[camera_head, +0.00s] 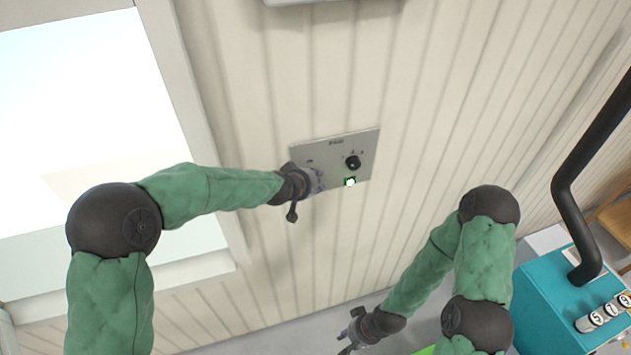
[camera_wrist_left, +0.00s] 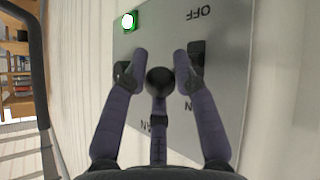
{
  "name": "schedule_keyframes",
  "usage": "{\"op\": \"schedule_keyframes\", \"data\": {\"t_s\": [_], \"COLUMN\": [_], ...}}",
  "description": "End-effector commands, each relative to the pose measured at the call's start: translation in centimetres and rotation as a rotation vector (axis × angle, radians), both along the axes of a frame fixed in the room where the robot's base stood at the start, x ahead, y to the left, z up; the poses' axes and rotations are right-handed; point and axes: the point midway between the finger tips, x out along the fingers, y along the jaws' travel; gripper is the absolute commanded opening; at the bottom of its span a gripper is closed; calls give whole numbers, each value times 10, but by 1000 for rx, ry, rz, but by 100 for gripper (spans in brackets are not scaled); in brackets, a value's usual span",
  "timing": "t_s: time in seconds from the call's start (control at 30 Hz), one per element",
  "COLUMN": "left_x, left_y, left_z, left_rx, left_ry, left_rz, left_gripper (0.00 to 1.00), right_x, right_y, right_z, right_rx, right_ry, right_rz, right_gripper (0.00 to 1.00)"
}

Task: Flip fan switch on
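A grey switch panel (camera_head: 338,147) is on the plank wall, with a black knob (camera_head: 353,162) and a lit green light (camera_head: 350,182). My left gripper (camera_head: 314,180) is at the panel's lower left and hides part of it. In the left wrist view the panel (camera_wrist_left: 235,50) shows upside-down OFF and ON labels. A dark switch (camera_wrist_left: 198,62) lies between them, partly behind the right finger. The fingers are apart. A round black piece (camera_wrist_left: 160,81) shows between them; I cannot tell whether it is a finger part. My right gripper (camera_head: 355,333) hangs low, away from the panel, fingers seemingly spread.
A bright window (camera_head: 85,100) with a pale frame is left of the panel. A teal box (camera_head: 560,300) with a black pipe (camera_head: 575,200) and number wheels (camera_head: 603,313) stands at lower right. The wall around the panel is mostly clear.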

Motion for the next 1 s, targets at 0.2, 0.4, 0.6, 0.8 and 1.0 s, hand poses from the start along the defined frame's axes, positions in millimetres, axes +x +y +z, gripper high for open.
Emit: {"op": "schedule_keyframes", "data": {"t_s": [0.2, 0.4, 0.6, 0.8, 1.0], "left_x": [0, -1, -11, -31, -48], "left_y": [0, 0, 7, 18, 27], "left_z": [0, 1, 12, 31, 47], "left_rx": [0, 0, 0, -1, 0], "left_ry": [0, -1, -2, -1, -1], "left_rz": [0, 0, 1, 1, 0], "left_gripper": [50, 50, 50, 50, 50], "right_x": [0, 0, 0, 0, 0], "right_y": [0, 0, 0, 0, 0], "right_z": [0, 0, 0, 0, 0], "right_rx": [0, 0, 0, 0, 0], "right_ry": [0, 0, 0, 0, 0], "right_rz": [0, 0, 0, 0, 0], "right_gripper": [29, 29, 29, 29, 29]}}
